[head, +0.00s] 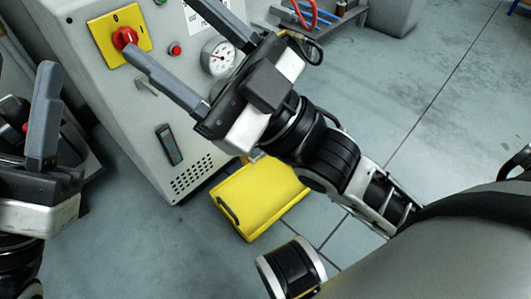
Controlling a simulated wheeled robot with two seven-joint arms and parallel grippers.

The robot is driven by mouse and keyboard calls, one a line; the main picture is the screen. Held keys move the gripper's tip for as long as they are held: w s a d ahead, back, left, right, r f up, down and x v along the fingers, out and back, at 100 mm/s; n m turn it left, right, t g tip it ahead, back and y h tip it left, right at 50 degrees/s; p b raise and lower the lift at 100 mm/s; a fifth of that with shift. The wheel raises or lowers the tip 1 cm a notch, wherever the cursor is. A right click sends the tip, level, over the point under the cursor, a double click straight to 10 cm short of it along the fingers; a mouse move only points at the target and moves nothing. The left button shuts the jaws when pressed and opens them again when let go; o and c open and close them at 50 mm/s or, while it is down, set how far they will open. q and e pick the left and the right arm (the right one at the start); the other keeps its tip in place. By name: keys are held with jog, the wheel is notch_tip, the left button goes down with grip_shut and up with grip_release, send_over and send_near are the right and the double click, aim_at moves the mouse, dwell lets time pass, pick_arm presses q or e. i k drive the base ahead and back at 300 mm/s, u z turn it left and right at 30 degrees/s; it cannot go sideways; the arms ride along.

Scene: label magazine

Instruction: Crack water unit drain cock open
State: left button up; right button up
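The water unit appears to be the grey cabinet (150,105), with a panel on its sloped face. A small brass-coloured part (254,154) shows low at its right edge, behind my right arm; I cannot tell whether it is the drain cock or how its handle is turned. My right gripper (178,25) is open in front of the panel, its fingers wide apart with nothing visible between them. One fingertip overlaps the red knob in the picture; contact is unclear. My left gripper (45,118) is at the left edge, only one finger clearly visible.
A red rotary switch (124,37) on a yellow plate, a red button (175,48) and a round gauge (218,58) are on the panel. A yellow container (262,196) is on the floor by the cabinet. Open floor (425,70) lies to the right.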

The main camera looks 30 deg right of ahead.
aim_at(263, 154)
jog(key=u, duration=2.35)
jog(key=k, duration=0.7)
jog(key=z, duration=1.6)
jog(key=i, duration=0.5)
jog(key=u, duration=0.1)
